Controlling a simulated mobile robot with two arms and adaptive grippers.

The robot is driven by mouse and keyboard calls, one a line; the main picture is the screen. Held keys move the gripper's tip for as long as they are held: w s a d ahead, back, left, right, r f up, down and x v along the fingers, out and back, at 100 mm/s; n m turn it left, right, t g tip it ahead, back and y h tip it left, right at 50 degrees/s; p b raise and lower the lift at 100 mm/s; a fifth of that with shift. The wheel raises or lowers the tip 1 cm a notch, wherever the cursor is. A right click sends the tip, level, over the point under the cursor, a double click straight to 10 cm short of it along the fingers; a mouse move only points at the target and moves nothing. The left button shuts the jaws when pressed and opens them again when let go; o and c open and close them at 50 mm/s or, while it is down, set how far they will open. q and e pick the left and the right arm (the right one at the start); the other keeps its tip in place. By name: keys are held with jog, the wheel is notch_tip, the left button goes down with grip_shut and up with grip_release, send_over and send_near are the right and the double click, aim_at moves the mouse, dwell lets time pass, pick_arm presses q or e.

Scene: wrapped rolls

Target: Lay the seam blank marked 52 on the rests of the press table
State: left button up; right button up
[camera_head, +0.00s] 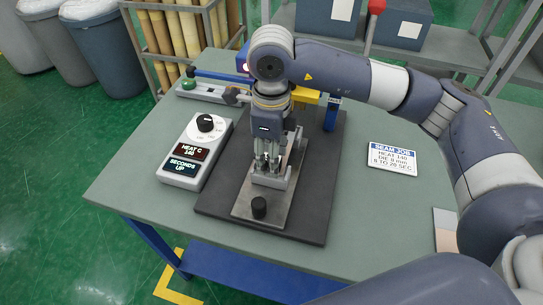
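The press (331,112) has a blue frame and stands on a dark base plate (310,215) on the green-topped table. A grey metal plate (276,212) with a black knob (259,207) lies on the base plate. My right gripper (270,172) points down over the grey plate, its fingers low above or at it. The arm and gripper hide much of the press and its rests. I cannot tell whether the fingers hold anything. No blank with a readable 52 shows. My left gripper is not in view.
A control box (195,150) reads HEAT C 140 and SECONDS UP. A SEAM JOB card (392,158) lies right of the press. A beige and white piece (446,229) lies at the table's right edge. Bins, rolls and a shelf stand behind.

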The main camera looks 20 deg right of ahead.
notch_tip(320, 180, up, 11)
dwell(0.3)
